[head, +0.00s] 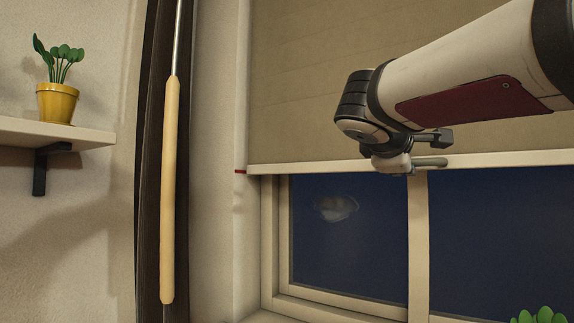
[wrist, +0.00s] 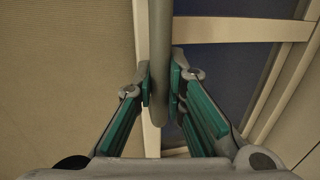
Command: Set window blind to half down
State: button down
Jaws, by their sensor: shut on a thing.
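The window blind (head: 310,90) is a beige fabric sheet covering the upper part of the window. Its pale bottom rail (head: 310,166) runs across the window, with dark glass below. A small red mark (head: 240,171) on the left window reveal is about level with the rail's left end. My gripper (head: 412,160) is at the rail, shut on the grey handle (head: 432,162). In the wrist view, the handle (wrist: 159,50) passes between the green-padded fingers of my gripper (wrist: 161,88). The fabric (wrist: 70,80) lies to the left there. The handle's gripped part is partly hidden in the head view.
A dark curtain (head: 148,120) and a pale wooden rod (head: 170,190) hang left of the window. A shelf (head: 60,134) with a yellow potted plant (head: 58,104) is farther left. Green leaves (head: 540,315) show at the bottom right. Space before the lower glass is mostly clear.

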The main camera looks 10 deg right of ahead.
jog(key=shift+f, duration=0.2)
jog(key=c, duration=1.6)
grip_release()
jog(key=v, duration=1.2)
